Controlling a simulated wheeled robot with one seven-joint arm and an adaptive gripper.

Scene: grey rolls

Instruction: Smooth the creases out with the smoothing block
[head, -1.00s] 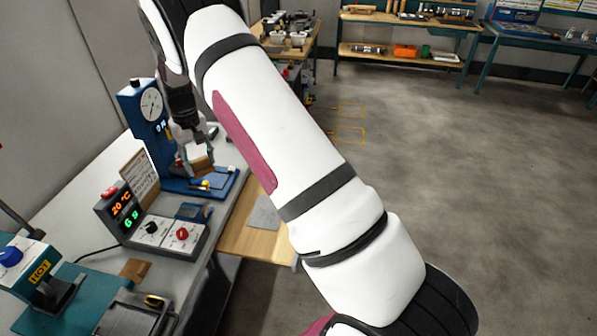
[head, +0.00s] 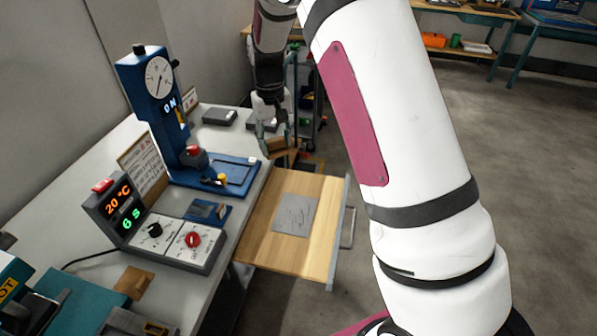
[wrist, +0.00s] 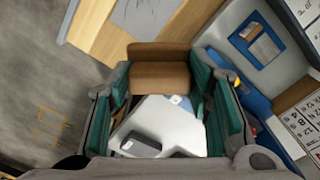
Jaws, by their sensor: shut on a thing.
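My gripper (head: 270,132) is shut on a brown wooden block (wrist: 160,72), which fills the space between its teal finger pads in the wrist view. In the head view the block (head: 282,147) is held beyond the far edge of a pulled-out wooden drawer or board. A grey creased sheet (head: 296,214) lies flat on that wooden surface (head: 262,222), with thin dark crease lines on it. The sheet (wrist: 140,14) also shows at the top of the wrist view. The block is apart from the sheet.
A blue press with a dial (head: 160,78) stands on the grey bench left of the board. A control box (head: 160,240) with red and green digits sits nearer. A dark grey flat box (head: 220,116) lies behind the press. Open floor is at right.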

